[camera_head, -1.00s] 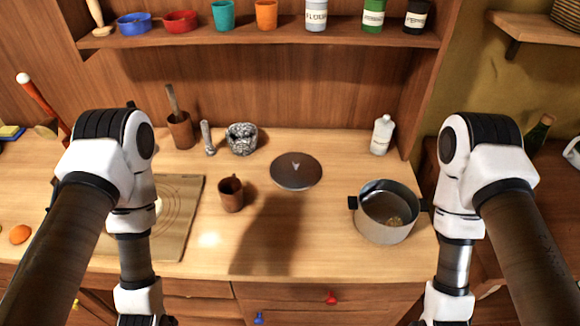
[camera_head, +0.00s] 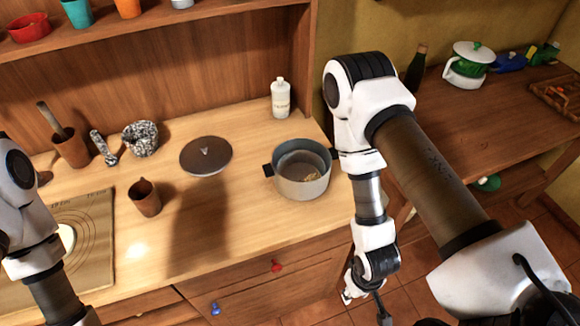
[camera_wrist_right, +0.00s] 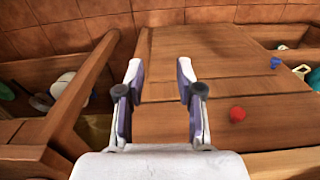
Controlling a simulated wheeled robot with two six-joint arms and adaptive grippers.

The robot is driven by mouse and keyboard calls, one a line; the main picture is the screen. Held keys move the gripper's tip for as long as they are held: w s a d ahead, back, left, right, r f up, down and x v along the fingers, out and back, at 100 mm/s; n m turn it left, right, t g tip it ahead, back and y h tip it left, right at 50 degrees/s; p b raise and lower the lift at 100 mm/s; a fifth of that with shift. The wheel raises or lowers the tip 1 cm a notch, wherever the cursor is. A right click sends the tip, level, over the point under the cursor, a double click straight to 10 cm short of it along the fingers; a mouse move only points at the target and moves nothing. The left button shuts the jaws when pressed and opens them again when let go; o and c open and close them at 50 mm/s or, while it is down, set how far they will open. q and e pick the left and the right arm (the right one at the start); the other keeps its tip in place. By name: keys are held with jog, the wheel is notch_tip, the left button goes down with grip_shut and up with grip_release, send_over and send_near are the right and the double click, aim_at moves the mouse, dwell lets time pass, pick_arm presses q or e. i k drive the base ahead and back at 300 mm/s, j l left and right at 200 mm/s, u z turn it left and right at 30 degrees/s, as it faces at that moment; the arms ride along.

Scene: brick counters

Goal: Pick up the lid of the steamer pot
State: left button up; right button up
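A dark round lid (camera_head: 206,156) with a small light knob lies flat on the wooden counter (camera_head: 235,215). A white lidded pot (camera_head: 460,78) with green parts stands on the right counter; I cannot tell which pot is the steamer. My right gripper (camera_wrist_right: 158,68) is open and empty, in front of the wooden drawer fronts. In the head view it hangs low, below counter height. My left arm shows at the left edge, but its gripper is outside the frame.
A brown mug (camera_head: 144,198) stands left of the lid. A mortar (camera_head: 71,149), a stone bowl (camera_head: 141,138) and a white bottle (camera_head: 280,98) stand at the back. A board (camera_head: 90,245) lies at left. Red and blue knobs stick out from the drawers. The counter before the lid is clear.

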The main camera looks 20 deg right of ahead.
aim_at(208, 155)
jog(key=k+l+u, duration=0.9)
jog(key=u, duration=0.15)
